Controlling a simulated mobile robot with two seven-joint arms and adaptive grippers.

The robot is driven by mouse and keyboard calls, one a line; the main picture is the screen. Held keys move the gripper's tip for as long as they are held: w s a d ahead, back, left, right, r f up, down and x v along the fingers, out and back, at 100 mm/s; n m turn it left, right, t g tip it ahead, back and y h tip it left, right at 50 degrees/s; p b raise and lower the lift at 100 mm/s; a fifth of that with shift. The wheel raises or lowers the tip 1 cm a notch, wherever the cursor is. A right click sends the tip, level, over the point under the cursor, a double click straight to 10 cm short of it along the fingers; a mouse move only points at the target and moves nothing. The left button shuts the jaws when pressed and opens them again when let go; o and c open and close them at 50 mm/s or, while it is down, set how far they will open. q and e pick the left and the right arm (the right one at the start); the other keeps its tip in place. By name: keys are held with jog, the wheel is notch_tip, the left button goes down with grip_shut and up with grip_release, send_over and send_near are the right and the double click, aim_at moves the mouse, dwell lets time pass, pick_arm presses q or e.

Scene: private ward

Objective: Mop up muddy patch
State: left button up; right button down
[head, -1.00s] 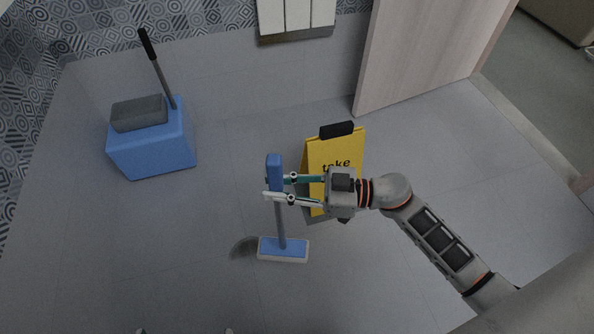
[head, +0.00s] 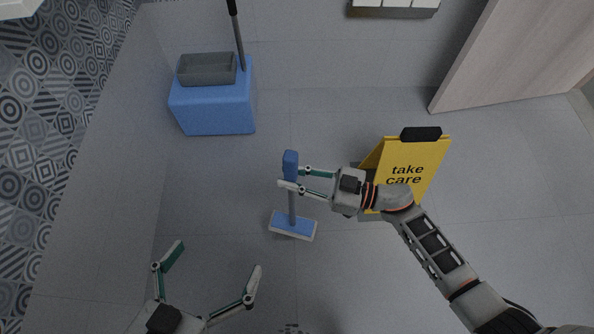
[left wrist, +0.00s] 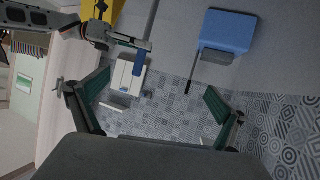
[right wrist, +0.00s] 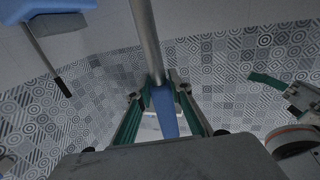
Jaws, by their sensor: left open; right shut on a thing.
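The mop has a blue grip, a grey pole and a flat blue head with a pale edge (head: 293,226). My right gripper (head: 292,178) is shut on the blue grip of the mop, which stands nearly upright with its head at the floor. The right wrist view shows the blue grip (right wrist: 165,112) between the fingers. My left gripper (head: 215,262) is open and empty, low at the left, apart from the mop. No muddy patch shows in the head view now; whether the mop head covers any of it I cannot tell.
A blue bucket (head: 214,112) with a grey top box (head: 207,69) and a dark-tipped lever (head: 238,42) stands at the back left. A yellow "take care" sign (head: 418,165) stands behind my right arm. A pale door panel (head: 510,60) is at the back right. Floor between bucket and mop is clear.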

pick_arm(q)
jog(key=s+d+f+n+h+b, duration=0.1)
jog(key=s+d+n+b, duration=0.1)
jog(key=d+n+b, duration=0.2)
jog(key=shift+s+d+f+n+b, duration=0.25)
jog(key=shift+d+f+n+b, duration=0.1)
jog(key=shift+d+n, duration=0.6)
pick_arm(e)
notch_tip(320, 180, down, 6)
jog(key=shift+r, duration=0.1)
pick_arm(q)
jog(key=shift+t, duration=0.3)
pick_arm(e)
jog(key=shift+r, duration=0.1)
